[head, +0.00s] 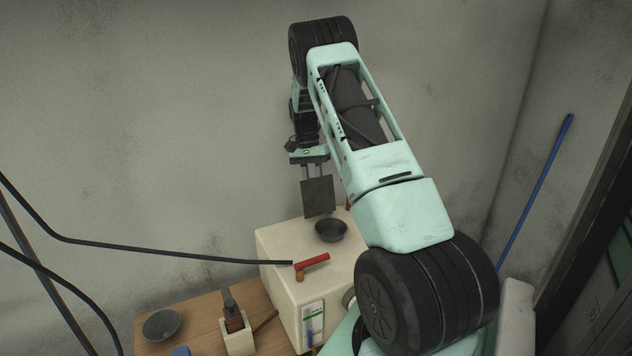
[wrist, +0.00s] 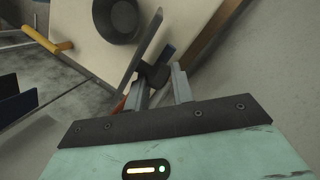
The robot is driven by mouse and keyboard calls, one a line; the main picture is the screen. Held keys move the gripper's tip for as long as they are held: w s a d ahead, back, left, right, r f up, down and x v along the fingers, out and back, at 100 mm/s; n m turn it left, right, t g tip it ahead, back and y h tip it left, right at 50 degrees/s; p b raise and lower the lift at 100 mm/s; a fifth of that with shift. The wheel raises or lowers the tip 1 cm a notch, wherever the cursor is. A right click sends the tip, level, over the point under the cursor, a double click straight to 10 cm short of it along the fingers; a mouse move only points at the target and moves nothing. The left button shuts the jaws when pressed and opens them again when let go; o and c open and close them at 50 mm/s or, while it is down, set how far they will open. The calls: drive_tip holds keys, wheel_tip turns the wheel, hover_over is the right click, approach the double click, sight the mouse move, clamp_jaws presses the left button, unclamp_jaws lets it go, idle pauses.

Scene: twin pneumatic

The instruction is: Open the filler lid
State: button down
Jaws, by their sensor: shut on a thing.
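The filler lid (head: 318,198) is a dark square plate, standing roughly upright at the back of the cream box (head: 285,245). Its lower edge is beside a round black filler bowl (head: 331,231), whose mouth is uncovered. My gripper (head: 312,174) is above the box, its fingers pointing down behind the plate. In the wrist view the lid (wrist: 140,52) shows nearly edge-on, with the black filler bowl (wrist: 116,18) on its left. My gripper (wrist: 160,77) is shut on a dark knob (wrist: 154,74) at the lid's face. The lid's hinge is not clear in either view.
A red-handled lever (head: 312,262) is on the box top, near a black hose (head: 180,251). A wooden table (head: 200,312) holds a dark dish (head: 161,324) and a small holder (head: 238,342). A blue pole (head: 536,190) leans at the right. The wall is behind my arm.

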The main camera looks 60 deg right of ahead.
drive_tip(key=shift+w+a+f, duration=0.2)
drive_tip(key=shift+w+f, duration=0.25)
drive_tip(key=shift+w, duration=0.15)
drive_tip(key=c, duration=1.6)
unclamp_jaws()
drive_tip(key=o, duration=0.5)
drive_tip(key=shift+w+f, duration=0.15)
drive_tip(key=shift+w, duration=0.1)
drive_tip(key=shift+s+d+r, duration=0.1)
drive_tip(key=shift+d+r, duration=0.05)
drive_tip(key=shift+r, duration=0.05)
drive_tip(key=shift+s+d+r, duration=0.1)
drive_tip(key=shift+s, duration=0.05)
wheel_tip(320, 180, up, 10)
drive_tip(key=b, duration=0.4)
